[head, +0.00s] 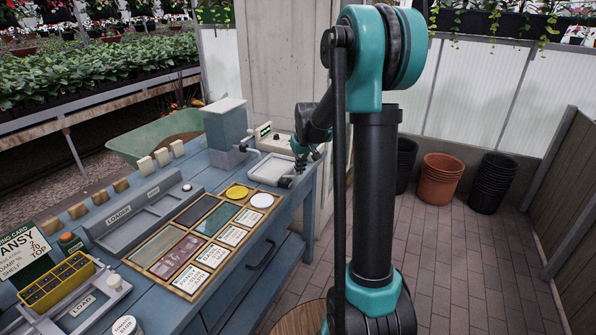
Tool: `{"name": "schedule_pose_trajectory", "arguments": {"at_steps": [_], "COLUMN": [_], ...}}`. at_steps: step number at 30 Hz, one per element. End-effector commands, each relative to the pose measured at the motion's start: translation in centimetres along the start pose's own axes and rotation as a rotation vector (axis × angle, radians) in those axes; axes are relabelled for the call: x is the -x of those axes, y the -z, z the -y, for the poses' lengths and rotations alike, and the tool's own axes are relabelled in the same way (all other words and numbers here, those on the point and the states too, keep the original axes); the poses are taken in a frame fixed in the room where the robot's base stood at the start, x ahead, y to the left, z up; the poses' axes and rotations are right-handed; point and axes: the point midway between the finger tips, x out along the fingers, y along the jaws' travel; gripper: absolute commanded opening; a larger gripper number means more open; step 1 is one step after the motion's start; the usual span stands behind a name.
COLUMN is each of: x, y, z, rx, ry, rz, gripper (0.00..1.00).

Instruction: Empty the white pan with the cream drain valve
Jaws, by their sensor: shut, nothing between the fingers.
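A white rectangular pan (262,172) sits on the far right part of the blue bench. Its inside looks pale, and I cannot tell what is in it. My gripper (301,169) is shut and empty by the pan's right side, at the bench's edge. I cannot tell whether it touches the pan. My arm covers part of the view to the right.
A cream box (276,138) with a dark knob stands behind the pan, and a blue-grey block (227,125) to its left. A wooden board (150,255) with coloured panels and labels lies in front. Stacked pots (440,178) stand on the floor at right.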

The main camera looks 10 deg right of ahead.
Motion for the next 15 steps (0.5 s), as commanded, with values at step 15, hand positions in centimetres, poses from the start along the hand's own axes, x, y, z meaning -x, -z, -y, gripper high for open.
{"name": "schedule_pose_trajectory", "arguments": {"at_steps": [15], "x": [-0.6], "y": [1.9], "z": [-1.2], "rx": [0.35], "ry": [0.114], "rz": [0.0], "gripper": [0.0]}}
